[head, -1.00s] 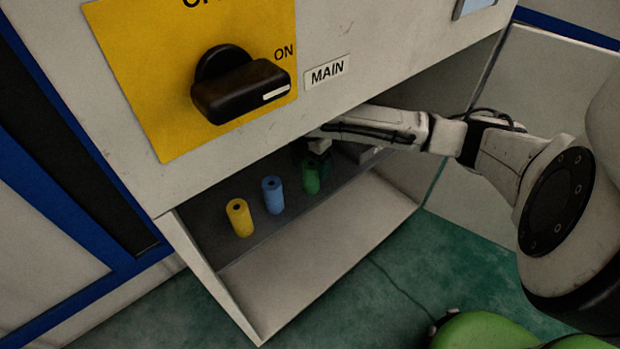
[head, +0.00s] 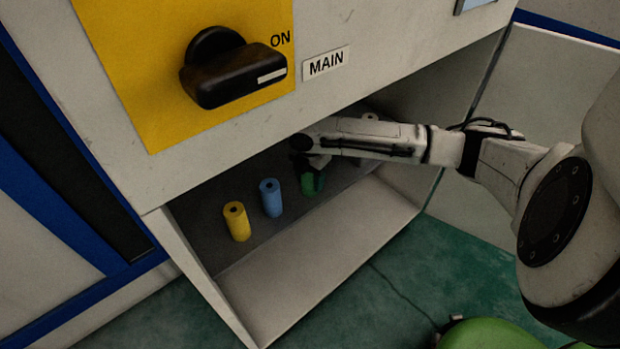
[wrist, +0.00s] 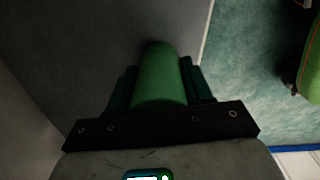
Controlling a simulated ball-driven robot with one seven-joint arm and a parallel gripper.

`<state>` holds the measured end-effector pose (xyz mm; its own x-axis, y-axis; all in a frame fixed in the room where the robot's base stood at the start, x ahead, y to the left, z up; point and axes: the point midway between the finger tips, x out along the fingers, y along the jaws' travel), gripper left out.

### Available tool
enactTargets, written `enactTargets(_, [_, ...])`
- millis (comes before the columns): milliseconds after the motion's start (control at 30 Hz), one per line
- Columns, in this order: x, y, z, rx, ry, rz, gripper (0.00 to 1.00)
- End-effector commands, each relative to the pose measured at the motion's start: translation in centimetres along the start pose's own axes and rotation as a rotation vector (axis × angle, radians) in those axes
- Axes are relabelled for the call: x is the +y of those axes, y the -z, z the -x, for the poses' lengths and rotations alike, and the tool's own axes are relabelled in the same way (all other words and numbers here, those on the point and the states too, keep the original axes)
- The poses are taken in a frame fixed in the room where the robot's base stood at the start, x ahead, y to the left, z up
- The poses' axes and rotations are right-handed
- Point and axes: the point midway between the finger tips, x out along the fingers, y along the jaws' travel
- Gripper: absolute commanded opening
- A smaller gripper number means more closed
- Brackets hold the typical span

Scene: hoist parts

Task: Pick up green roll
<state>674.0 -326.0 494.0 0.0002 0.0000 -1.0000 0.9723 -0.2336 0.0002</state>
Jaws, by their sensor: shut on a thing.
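The green roll (head: 311,184) stands on the dark shelf in the low compartment, right of the blue roll, its upper part hidden behind my gripper in the head view. In the wrist view the green roll (wrist: 160,75) lies between the two fingers. My gripper (wrist: 160,92) is shut on it, one finger on each side. In the head view my gripper (head: 308,170) reaches into the compartment from the right. I cannot tell whether the roll touches the shelf.
A blue roll (head: 271,198) and a yellow roll (head: 237,222) stand to the left on the shelf (head: 205,200). The cabinet front with a black switch (head: 232,72) overhangs the compartment. A pale front panel (head: 310,270) bounds the shelf.

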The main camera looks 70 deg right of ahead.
Motion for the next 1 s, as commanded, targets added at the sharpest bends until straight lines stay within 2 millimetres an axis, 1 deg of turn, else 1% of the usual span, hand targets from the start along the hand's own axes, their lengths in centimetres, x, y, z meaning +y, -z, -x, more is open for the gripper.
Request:
enactTargets(33, [0.0,0.0,0.0,0.000,0.000,0.000,0.31])
enactTargets(167, [0.0,0.0,0.0,0.000,0.000,0.000,0.18])
enactTargets(200, [0.0,0.0,0.0,0.000,-0.001,0.000,0.17])
enactTargets(467, [0.0,0.0,0.1,0.000,-0.001,0.000,0.17])
enactTargets(667, [-0.4,0.0,1.1,0.000,0.000,-0.001,0.17])
enactTargets(767, [-0.4,0.0,2.5,-0.001,-0.002,0.000,0.17])
enactTargets(1000, [-0.4,0.1,6.8,0.000,-0.001,0.001,0.17])
